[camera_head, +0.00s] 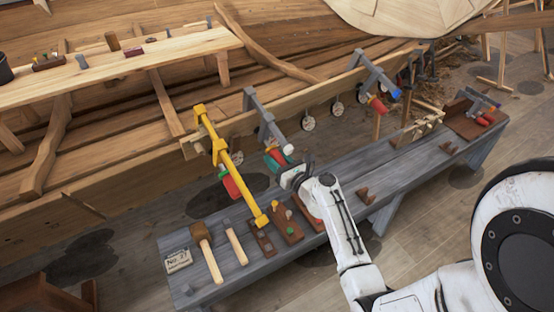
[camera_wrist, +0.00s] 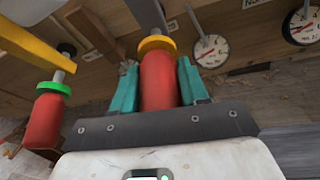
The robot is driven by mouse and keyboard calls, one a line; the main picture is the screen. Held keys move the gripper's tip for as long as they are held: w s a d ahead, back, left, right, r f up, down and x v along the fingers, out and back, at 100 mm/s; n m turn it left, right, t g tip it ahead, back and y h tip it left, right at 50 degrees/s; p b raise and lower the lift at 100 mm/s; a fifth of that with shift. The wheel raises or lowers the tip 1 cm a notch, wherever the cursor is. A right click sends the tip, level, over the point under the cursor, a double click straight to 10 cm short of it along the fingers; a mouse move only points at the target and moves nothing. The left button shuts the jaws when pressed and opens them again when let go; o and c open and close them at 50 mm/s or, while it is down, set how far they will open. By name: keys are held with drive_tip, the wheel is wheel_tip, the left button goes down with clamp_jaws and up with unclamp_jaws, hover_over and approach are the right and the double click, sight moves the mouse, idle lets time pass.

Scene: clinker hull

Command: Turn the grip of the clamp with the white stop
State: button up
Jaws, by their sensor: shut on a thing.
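The grey clamp with the white stop (camera_head: 265,118) hangs on the hull plank in the middle of the head view. Its white stop (camera_head: 288,149) shows at its lower end. In the wrist view its red grip (camera_wrist: 159,88) has an orange-yellow collar and stands between the teal fingers of my gripper (camera_wrist: 158,80). The fingers are shut on this grip from both sides. In the head view my gripper (camera_head: 276,162) covers most of the grip. The white stop cannot be made out in the wrist view.
A yellow clamp (camera_head: 221,152) with a red grip (camera_wrist: 43,122) and green collar hangs close on the left. A grey clamp with a blue stop (camera_head: 395,94) hangs to the right. Round dials (camera_head: 308,123) line the plank. The grey bench (camera_head: 345,172) below holds a mallet (camera_head: 207,252).

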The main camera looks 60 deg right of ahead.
idle(0.3)
drive_tip(key=shift+f+n+g+h+b, duration=0.1)
drive_tip(key=shift+n+g+h+b, duration=0.3)
drive_tip(key=shift+n+h+b, duration=0.45)
drive_tip(key=shift+n+g+h+b, duration=0.5)
drive_tip(key=shift+n+h+b, duration=0.2)
drive_tip(key=shift+n+h, duration=0.4)
drive_tip(key=shift+n+h+b, duration=0.45)
drive_tip(key=shift+n+b, duration=0.3)
drive_tip(key=shift+n, duration=0.3)
drive_tip(key=n+h+b, duration=0.2)
drive_tip(key=n+b, duration=0.1)
drive_tip(key=shift+d+n+g, duration=0.1)
drive_tip(key=shift+n+g, duration=0.2)
drive_tip(key=shift+g, duration=0.1)
drive_tip(key=n+h+b, duration=0.2)
drive_tip(key=n+b, duration=0.1)
drive_tip(key=b, duration=0.1)
drive_tip(key=shift+s+n, duration=0.1)
drive_tip(key=shift+n, duration=0.2)
drive_tip(key=n+t+h+b, duration=0.1)
drive_tip(key=n+b, duration=0.3)
drive_tip(key=b, duration=0.1)
drive_tip(key=n+t+b, duration=0.2)
drive_tip(key=n+b, duration=0.3)
drive_tip(key=shift+r+n+t+b, duration=0.25)
drive_tip(key=shift+n+t+b, duration=0.25)
drive_tip(key=shift+n+b, duration=0.45)
